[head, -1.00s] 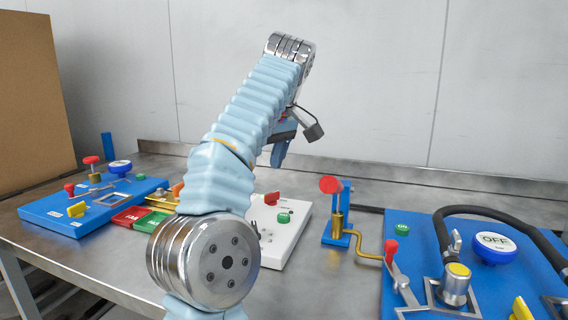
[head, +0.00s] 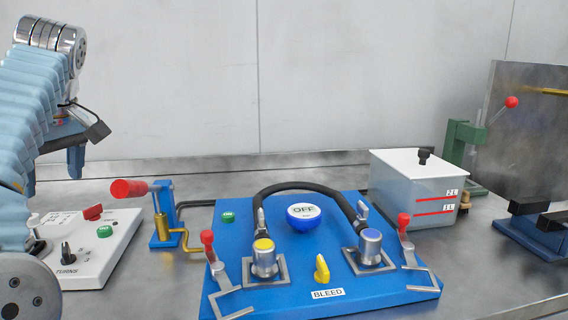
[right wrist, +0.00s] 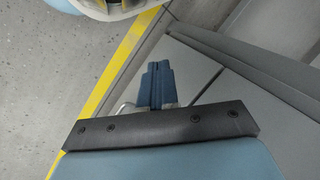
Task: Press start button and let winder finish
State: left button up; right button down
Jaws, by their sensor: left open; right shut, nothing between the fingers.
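The white panel (head: 95,262) marked TURNS stands at the left of the bench in the head view. It carries a green button (head: 104,231), a red switch (head: 93,212) and a dark knob. My left arm hides its left part. My left gripper (head: 76,165) is open above and behind the panel, apart from the button. No winder is clearly identifiable.
A white tank (head: 415,190) and a green lever fixture (head: 468,150) are further right. The bench front is cut off.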

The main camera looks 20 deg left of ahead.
aim_at(104, 231)
jog(key=k+l, duration=1.15)
jog(key=k, duration=0.15)
